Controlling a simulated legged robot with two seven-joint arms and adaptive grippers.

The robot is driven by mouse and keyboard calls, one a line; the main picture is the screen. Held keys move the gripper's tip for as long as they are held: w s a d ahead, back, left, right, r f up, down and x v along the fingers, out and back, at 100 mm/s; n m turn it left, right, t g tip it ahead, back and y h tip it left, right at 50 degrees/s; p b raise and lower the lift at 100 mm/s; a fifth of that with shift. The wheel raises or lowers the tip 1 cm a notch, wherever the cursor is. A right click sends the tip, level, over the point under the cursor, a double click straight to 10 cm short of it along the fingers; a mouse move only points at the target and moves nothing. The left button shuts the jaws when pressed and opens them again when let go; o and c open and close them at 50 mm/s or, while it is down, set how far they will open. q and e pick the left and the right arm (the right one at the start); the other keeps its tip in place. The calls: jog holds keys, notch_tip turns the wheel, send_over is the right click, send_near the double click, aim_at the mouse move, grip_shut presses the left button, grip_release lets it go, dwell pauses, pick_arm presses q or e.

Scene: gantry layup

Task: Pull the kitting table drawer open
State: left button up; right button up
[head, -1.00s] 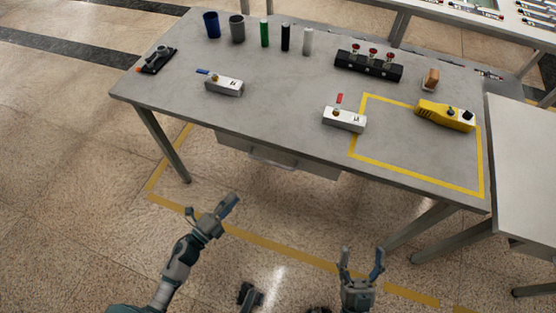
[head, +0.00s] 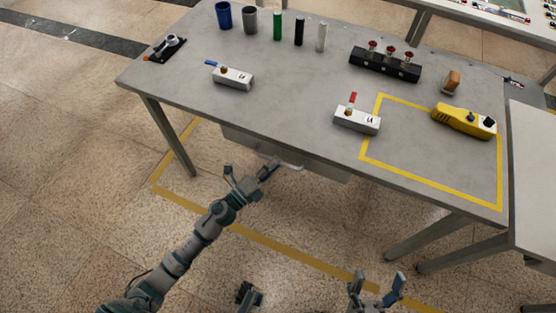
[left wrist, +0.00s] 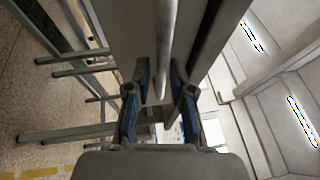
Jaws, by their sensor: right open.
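The drawer (head: 325,170) is a grey box under the front edge of the kitting table (head: 290,115) and looks closed. Its pale bar handle (head: 293,166) is partly hidden by my left gripper (head: 250,172). In the left wrist view, the fingers of my left gripper (left wrist: 158,95) are spread apart. The handle bar (left wrist: 165,45) runs between and ahead of them; contact cannot be told. My right gripper (head: 378,280) is open and empty, low in the head view, away from the table.
On the table stand cups, cylinders, two white valve blocks (head: 232,78) (head: 357,119), a black block with red knobs (head: 385,64) and a yellow device (head: 464,120). Table legs (head: 170,138) flank the drawer.

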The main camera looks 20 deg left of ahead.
pick_arm(q)
jog(key=shift+x, duration=1.05)
jog(key=shift+c, duration=0.2)
grip_shut()
jog(key=shift+s+f, duration=0.1)
